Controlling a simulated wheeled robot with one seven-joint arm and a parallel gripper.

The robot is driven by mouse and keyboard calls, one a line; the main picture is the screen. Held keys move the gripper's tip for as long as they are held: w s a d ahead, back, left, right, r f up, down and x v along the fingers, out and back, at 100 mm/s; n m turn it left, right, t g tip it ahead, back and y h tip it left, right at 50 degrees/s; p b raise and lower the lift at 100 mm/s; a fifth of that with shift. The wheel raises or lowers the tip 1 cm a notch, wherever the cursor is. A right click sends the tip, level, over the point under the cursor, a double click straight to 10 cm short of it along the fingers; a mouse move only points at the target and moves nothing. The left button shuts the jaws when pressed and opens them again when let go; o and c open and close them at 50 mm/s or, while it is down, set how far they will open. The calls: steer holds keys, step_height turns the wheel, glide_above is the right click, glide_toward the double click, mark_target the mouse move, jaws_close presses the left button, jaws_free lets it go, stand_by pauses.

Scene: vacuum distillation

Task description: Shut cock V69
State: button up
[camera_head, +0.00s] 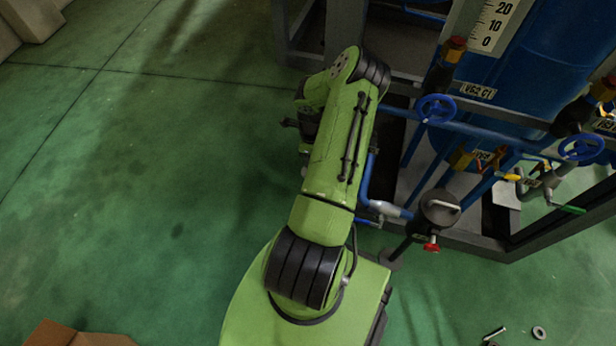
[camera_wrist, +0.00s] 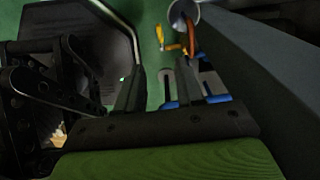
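In the head view, small plates mark valves on the blue pipework. One plate (camera_head: 484,155) beside a yellow valve part (camera_head: 461,158) is too small to read surely, so I cannot tell which cock is V69. My gripper (camera_wrist: 160,78) shows in the wrist view with its two dark fingers apart and nothing between them. A yellow handle (camera_wrist: 174,47) and an orange curved part (camera_wrist: 191,40) are beyond the fingers, not touching them. I cannot tell whether that handle belongs to V69. In the head view my gripper is mostly hidden by my green arm.
A blue tank (camera_head: 575,60) with a scale (camera_head: 492,25) stands in a dark frame. Blue handwheels (camera_head: 437,109) (camera_head: 582,147) and a red-handled valve (camera_head: 431,246) stick out. A cardboard box (camera_head: 75,335) is at lower left. The green floor at left is clear.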

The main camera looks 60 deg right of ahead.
step_height(320, 180, down, 15)
steer(key=b, duration=0.5)
steer(key=shift+f, duration=0.1)
steer(key=shift+c, duration=0.3)
jaws_close()
